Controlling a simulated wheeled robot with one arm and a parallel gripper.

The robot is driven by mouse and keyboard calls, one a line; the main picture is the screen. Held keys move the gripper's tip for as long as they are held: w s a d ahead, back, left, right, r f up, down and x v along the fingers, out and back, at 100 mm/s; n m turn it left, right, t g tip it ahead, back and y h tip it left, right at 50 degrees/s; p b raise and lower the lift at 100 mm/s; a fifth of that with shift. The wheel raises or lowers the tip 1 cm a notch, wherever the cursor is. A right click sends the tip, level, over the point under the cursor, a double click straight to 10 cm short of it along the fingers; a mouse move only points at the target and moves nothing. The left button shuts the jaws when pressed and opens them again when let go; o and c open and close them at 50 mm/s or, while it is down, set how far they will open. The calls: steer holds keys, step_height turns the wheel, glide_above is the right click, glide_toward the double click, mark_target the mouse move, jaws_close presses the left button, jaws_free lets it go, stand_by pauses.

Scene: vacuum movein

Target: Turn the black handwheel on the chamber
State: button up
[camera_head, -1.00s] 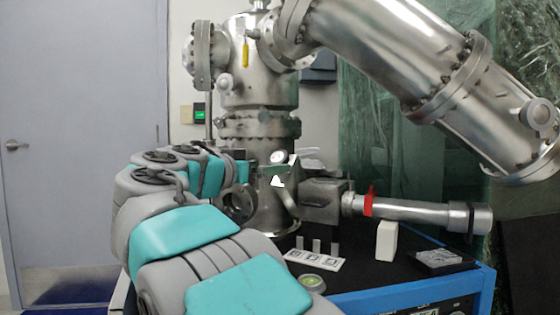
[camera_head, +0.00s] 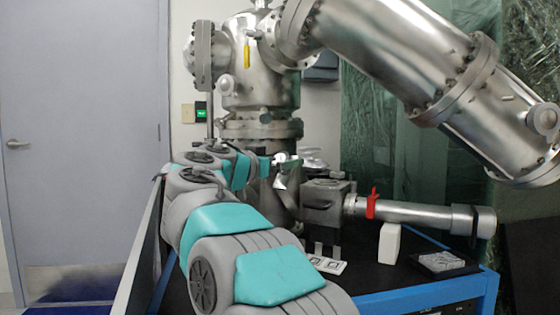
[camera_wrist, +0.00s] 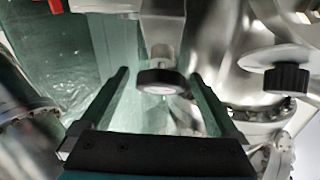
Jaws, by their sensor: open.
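The steel chamber (camera_head: 262,90) stands at the centre of the head view. In the wrist view, a round black wheel (camera_wrist: 160,77) with a pale face sits on a metal block, framed between the fingertips of my gripper (camera_wrist: 160,73). My gripper is open, with a finger on each side of the wheel and no visible contact; depth is hard to judge. A second black ribbed knob (camera_wrist: 287,77) under a metal disc is to the right. I cannot tell for sure which is the handwheel. In the head view my gripper (camera_head: 284,170) is small beside the chamber, and no handwheel is clearly visible there.
A steel tube with a red band (camera_head: 372,204) extends right from a metal block. A white block (camera_head: 389,243), a white card (camera_head: 327,264) and a grey pad (camera_head: 440,262) lie on the black-topped blue bench (camera_head: 420,296). A large pipe (camera_head: 400,60) hangs overhead.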

steer(key=c, duration=1.4)
